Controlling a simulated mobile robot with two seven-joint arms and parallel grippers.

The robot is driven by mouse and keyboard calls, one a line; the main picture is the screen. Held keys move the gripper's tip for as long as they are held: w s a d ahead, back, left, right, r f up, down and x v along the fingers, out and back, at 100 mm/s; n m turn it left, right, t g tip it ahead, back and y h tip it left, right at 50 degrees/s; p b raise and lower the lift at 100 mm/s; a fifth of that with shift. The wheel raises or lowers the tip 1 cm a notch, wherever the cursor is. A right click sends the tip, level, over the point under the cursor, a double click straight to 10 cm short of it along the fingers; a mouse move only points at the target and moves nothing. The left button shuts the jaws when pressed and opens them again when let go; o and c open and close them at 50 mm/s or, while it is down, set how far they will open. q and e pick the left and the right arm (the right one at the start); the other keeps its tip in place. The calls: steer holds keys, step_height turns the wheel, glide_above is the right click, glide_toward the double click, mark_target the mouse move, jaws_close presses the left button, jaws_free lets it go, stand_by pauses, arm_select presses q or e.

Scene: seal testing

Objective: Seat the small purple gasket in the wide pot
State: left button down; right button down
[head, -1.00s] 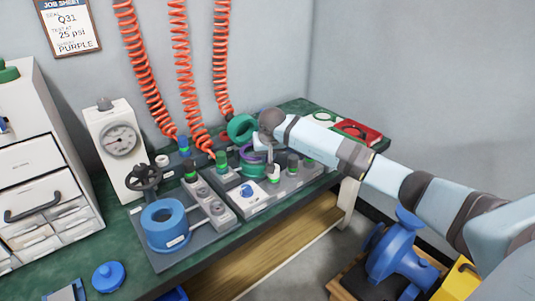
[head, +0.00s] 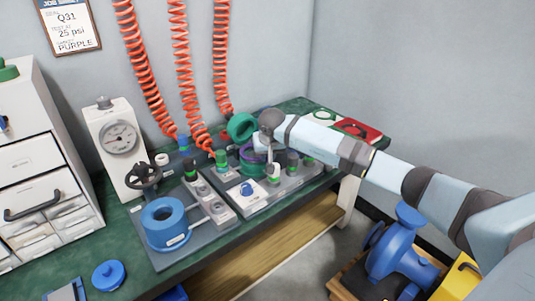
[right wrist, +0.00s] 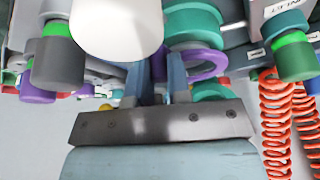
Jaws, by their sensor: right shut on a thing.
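The wide pot is the teal-green round one (head: 254,168) on the grey test block, partly behind my right gripper in the head view. It also shows at the top of the right wrist view (right wrist: 193,22). The purple gasket (right wrist: 207,62) is a ring held at one side between the fingers of my right gripper (right wrist: 165,80), which are shut on it. The ring lies at the pot's mouth end. I cannot tell whether it touches the rim. In the head view my right gripper (head: 268,150) is over the pot. My left gripper is not in view.
A white cylinder (right wrist: 117,25) is close to the gripper. Several green-banded posts (head: 293,162) stand along the block. A teal ring-shaped part (head: 241,127) stands behind the pot. Red coiled hoses (head: 184,75) hang behind. A blue round fixture (head: 166,236) is at front left.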

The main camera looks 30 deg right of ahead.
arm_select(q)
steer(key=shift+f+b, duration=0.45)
arm_select(e)
steer(key=shift+f, duration=1.05)
steer(key=c, duration=1)
jaws_free()
arm_select(q)
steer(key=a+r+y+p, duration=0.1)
steer(key=p, duration=0.3)
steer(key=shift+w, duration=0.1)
arm_select(e)
steer(key=v, duration=1.4)
steer(key=shift+s+f, duration=0.1)
